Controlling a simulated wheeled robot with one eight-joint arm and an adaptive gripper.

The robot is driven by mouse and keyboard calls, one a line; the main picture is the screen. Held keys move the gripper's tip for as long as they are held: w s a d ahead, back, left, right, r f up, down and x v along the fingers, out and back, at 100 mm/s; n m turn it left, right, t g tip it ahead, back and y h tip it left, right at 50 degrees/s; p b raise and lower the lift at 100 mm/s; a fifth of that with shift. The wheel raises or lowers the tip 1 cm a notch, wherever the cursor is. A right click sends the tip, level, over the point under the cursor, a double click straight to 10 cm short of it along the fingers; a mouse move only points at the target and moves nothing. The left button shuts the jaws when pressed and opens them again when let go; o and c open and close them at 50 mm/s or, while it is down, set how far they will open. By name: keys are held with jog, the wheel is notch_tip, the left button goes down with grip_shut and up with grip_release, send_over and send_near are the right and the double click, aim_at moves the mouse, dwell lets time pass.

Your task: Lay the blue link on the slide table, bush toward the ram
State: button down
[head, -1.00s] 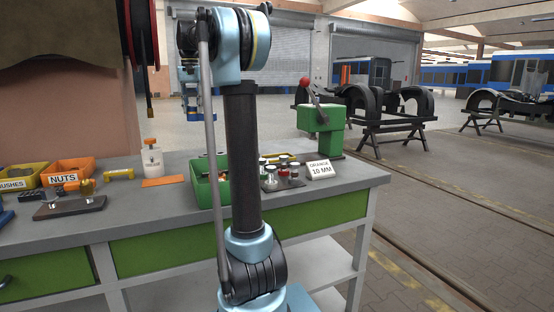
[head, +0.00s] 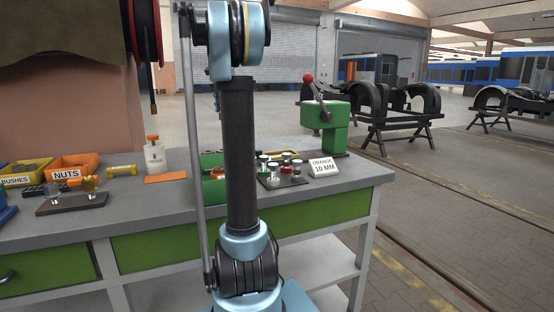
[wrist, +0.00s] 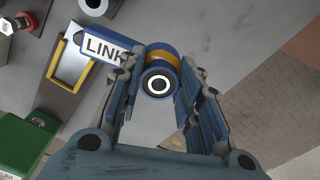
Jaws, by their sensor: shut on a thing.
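In the wrist view my gripper (wrist: 160,105) has its two fingers on either side of the blue link (wrist: 161,50). The link has a white label reading "LINK", an orange band and a round bush end with a dark centre facing the camera, between the fingers. The labelled part extends to the upper left, over a yellow-edged pale plate (wrist: 72,62) on a dark base. I cannot tell for sure whether that plate is the slide table. In the head view my arm hides the gripper and link. A green press (head: 326,118) with a red-knobbed lever stands at the bench's far right.
A sign "ORANGE 10 MM" (head: 323,166) stands beside a dark plate with several small cylinders (head: 285,172). A NUTS bin (head: 72,172) and a white bottle (head: 155,157) are left. Bare bench (head: 140,215) lies in front.

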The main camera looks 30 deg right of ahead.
jog(key=s+d+f+m, duration=0.3)
jog(key=s+d+m, duration=0.4)
jog(key=d+m, duration=0.4)
jog(key=s+d+f+m, duration=0.2)
jog(key=s+d+m, duration=0.5)
jog(key=d+m, duration=0.35)
jog(key=shift+n, duration=0.25)
jog(key=f, duration=0.9)
jog(key=shift+w, duration=0.25)
jog(key=c, duration=1.2)
grip_release()
jog(key=shift+o, duration=0.2)
notch_tip(320, 180, up, 12)
